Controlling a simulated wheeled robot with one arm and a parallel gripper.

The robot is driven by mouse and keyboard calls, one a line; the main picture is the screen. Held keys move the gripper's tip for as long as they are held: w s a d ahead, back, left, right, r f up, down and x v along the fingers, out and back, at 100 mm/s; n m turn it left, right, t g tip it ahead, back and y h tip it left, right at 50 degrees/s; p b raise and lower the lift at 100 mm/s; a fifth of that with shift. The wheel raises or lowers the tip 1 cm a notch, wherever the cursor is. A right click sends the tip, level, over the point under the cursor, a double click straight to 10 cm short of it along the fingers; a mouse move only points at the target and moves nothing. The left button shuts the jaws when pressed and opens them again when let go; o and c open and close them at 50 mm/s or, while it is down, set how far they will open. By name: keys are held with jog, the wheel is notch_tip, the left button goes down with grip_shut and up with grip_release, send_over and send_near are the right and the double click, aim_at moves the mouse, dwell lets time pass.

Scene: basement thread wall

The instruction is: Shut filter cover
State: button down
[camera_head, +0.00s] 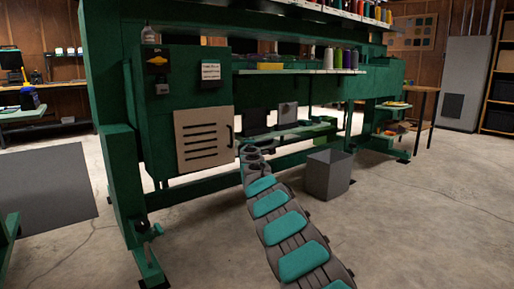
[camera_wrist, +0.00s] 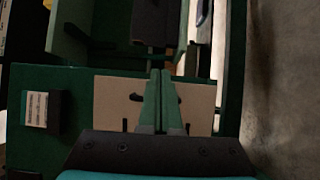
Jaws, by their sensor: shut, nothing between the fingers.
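The filter cover (camera_head: 204,139) is a beige panel with dark horizontal slots and a black handle at its right edge. It is on the front of the green cabinet (camera_head: 210,95); it looks close to the cabinet face, but I cannot tell whether a small gap remains. My gripper (camera_head: 247,149) is at the end of my arm, just right of the cover in the head view, and small there. In the wrist view my gripper (camera_wrist: 160,73) has its two green fingers together and empty, in front of the beige cover (camera_wrist: 110,100), hiding its middle. I cannot tell whether they touch it.
A grey bin (camera_head: 328,174) stands on the floor right of my arm. A shelf (camera_head: 290,131) with dark boxes lies behind the arm. Thread spools (camera_head: 335,57) stand above. A green frame post (camera_head: 122,185) is left of the cabinet. The floor at right is clear.

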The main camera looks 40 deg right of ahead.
jog(key=shift+s+d+f, duration=0.1)
jog(key=shift+s+d, duration=0.1)
jog(key=shift+s, duration=1.15)
jog(key=shift+s+d, duration=0.2)
jog(key=shift+s, duration=1.15)
